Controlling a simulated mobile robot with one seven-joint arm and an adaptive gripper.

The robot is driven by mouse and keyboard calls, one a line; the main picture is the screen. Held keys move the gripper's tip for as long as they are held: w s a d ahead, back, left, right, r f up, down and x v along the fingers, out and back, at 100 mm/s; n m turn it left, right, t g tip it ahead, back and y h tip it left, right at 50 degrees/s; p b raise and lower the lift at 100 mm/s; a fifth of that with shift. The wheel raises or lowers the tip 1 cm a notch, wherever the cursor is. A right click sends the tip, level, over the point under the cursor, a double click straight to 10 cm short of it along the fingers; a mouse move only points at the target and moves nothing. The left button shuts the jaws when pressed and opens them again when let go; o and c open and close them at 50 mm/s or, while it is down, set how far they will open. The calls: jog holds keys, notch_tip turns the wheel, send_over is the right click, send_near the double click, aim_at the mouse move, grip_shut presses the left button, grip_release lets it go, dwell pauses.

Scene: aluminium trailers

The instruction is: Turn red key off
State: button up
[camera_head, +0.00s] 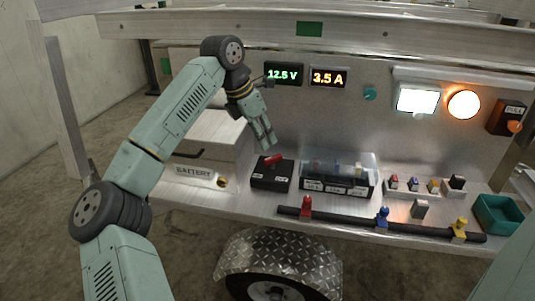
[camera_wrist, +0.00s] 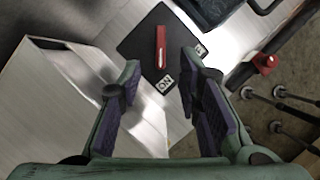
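The red key (camera_head: 272,160) sits on top of a black switch box (camera_head: 268,181) on the trailer shelf. In the wrist view the red key (camera_wrist: 161,47) is a narrow bar on the dark box (camera_wrist: 138,44), lined up with the "ON" label (camera_wrist: 165,86); a second label near the box's right corner is partly hidden by a finger. My gripper (camera_head: 269,147) hangs just above the key in the head view. In the wrist view my gripper (camera_wrist: 158,88) is open, its two purple-padded fingers apart with nothing between them. The key lies beyond the fingertips, between their lines.
A battery box (camera_head: 203,172) stands left of the switch box. A clear-lidded fuse box (camera_head: 338,175) stands close on the right. A black bar with red (camera_head: 306,206), blue and yellow fittings runs along the front. Displays read 12.5 V (camera_head: 283,75) and 3.5 A (camera_head: 328,78). Two lamps (camera_head: 464,104) are lit.

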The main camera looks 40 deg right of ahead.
aim_at(273, 157)
jog(key=x, duration=0.8)
jog(key=shift+p, duration=0.35)
grip_shut()
